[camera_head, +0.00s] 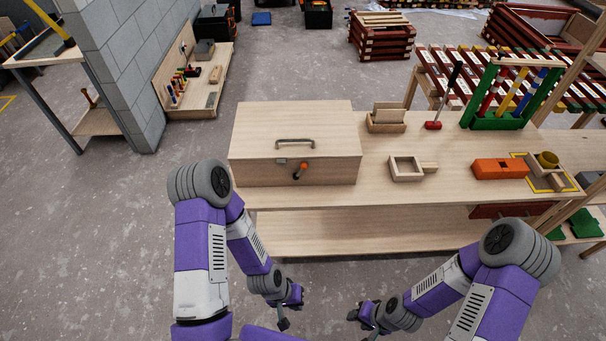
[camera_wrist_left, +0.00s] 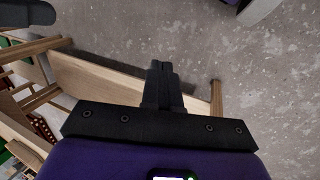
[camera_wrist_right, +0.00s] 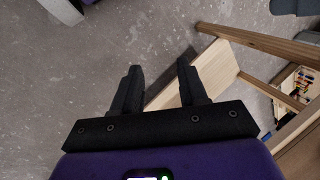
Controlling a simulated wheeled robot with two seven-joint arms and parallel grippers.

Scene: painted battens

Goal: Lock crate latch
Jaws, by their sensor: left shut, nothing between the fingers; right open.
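A closed wooden crate (camera_head: 260,135) with a grey metal handle (camera_head: 295,143) on its lid stands on the left end of the workbench in the head view. Its latch (camera_head: 301,171), a dark lever with an orange tip, sits on the upper front face beside a small grey plate. The lever is tilted, its orange end up and to the right. My left gripper (camera_head: 285,312) hangs in front of the bench, below and apart from the crate; its fingers (camera_wrist_left: 161,82) are together and empty. My right gripper (camera_head: 365,318) is also low in front of the bench, with fingers (camera_wrist_right: 158,85) apart and empty.
The workbench (camera_head: 450,187) also holds an open wooden box (camera_head: 405,168), an orange block (camera_head: 499,169), a red-headed mallet (camera_head: 433,125) and a green rack (camera_head: 495,122). A lower shelf (camera_head: 380,232) runs beneath. A grey block wall (camera_head: 125,60) stands at left.

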